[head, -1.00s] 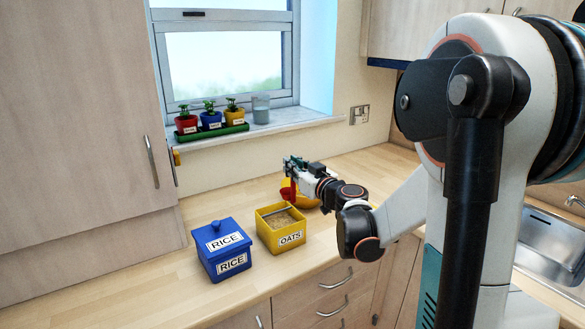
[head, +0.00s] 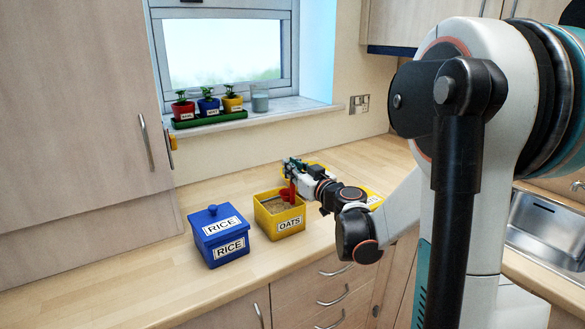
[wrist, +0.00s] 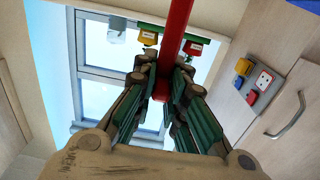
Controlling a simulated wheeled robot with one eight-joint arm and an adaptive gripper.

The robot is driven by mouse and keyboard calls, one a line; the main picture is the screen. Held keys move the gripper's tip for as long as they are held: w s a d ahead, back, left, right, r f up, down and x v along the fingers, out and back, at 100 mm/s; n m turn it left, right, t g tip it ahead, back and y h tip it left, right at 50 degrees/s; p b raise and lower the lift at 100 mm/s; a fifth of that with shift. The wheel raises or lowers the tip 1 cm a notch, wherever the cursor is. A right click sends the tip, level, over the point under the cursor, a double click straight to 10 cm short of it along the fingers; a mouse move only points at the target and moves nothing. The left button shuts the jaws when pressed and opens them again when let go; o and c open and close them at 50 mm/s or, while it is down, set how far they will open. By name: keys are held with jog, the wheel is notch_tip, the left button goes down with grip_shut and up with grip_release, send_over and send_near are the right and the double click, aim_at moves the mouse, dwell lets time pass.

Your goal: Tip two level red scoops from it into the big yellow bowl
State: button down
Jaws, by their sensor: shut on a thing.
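The yellow OATS tin (head: 290,224) stands open on the counter with oats (head: 273,205) inside. My gripper (head: 292,172) is above its back right side, shut on the red scoop (head: 286,194). The scoop hangs down at the tin's inner back right; whether its bowl is in the oats is not clear. In the wrist view the scoop's red handle (wrist: 178,35) runs between the green-padded fingers (wrist: 160,88). Yellow surfaces show behind my wrist (head: 318,167) and to its right (head: 373,196); which is the big bowl I cannot tell, as my arm covers much of them.
A lidded blue RICE tin (head: 220,238) stands left of the OATS tin, close to it. Small potted plants (head: 208,104) and a glass (head: 260,99) stand on the windowsill behind. The counter at the far left is clear. The sink (head: 545,232) is at the right.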

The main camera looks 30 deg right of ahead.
aim_at(292, 190)
jog(key=shift+f+b, duration=1.7)
jog(key=shift+f, duration=1.7)
jog(key=shift+a, duration=2.25)
jog(key=shift+r, duration=0.15)
